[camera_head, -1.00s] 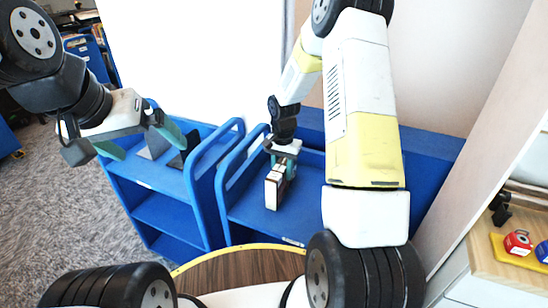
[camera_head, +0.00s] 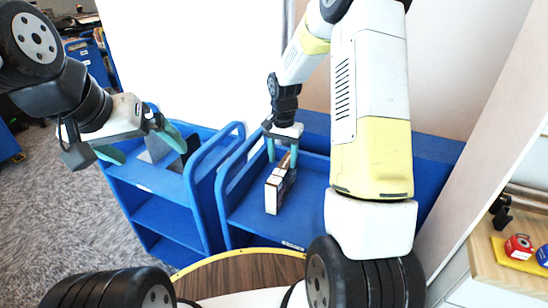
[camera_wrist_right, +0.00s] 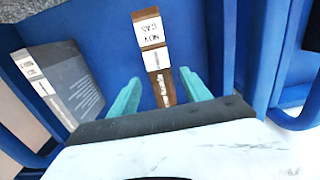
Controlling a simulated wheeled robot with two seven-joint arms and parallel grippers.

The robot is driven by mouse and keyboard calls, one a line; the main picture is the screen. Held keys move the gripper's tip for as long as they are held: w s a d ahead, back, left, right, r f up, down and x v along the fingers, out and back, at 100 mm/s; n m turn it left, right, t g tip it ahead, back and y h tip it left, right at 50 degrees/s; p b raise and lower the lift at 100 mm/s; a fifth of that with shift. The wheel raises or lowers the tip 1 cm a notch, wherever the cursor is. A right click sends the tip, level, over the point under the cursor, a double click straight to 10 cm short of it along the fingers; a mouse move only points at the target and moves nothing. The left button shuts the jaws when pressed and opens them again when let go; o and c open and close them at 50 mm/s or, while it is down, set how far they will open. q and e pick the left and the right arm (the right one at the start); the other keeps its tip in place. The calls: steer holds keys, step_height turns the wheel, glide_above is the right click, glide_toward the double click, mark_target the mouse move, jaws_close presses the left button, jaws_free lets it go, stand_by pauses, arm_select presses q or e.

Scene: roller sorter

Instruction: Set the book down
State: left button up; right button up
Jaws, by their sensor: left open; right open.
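A brown book with white spine labels (camera_head: 272,192) stands on the top of the right-hand blue cart (camera_head: 245,205). In the right wrist view the book (camera_wrist_right: 152,40) shows its labelled spine, with one teal finger on each side. My left gripper (camera_head: 150,153) is open and empty, over the left-hand blue cart (camera_head: 150,178).
A grey book (camera_wrist_right: 68,82) lies left of the brown one in the right wrist view, with bare blue surface between. Raised blue handles (camera_head: 225,140) edge the carts. A wooden shelf with small red items (camera_head: 517,246) is at right.

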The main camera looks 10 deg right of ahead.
step_height(320, 180, up, 5)
steer(key=shift+f, duration=0.1)
steer(key=s+r+n+t+y, duration=0.1)
steer(key=s+r+n+t, duration=0.3)
steer(key=s+r, duration=1.2)
steer(key=s+a+r+n+t+y, duration=0.1)
steer(key=s+r+n+t, duration=0.1)
steer(key=s, duration=0.6)
steer(key=shift+s+a+r+n, duration=0.35)
steer(key=shift+a+r+n, duration=0.05)
steer(key=shift+r+n, duration=0.3)
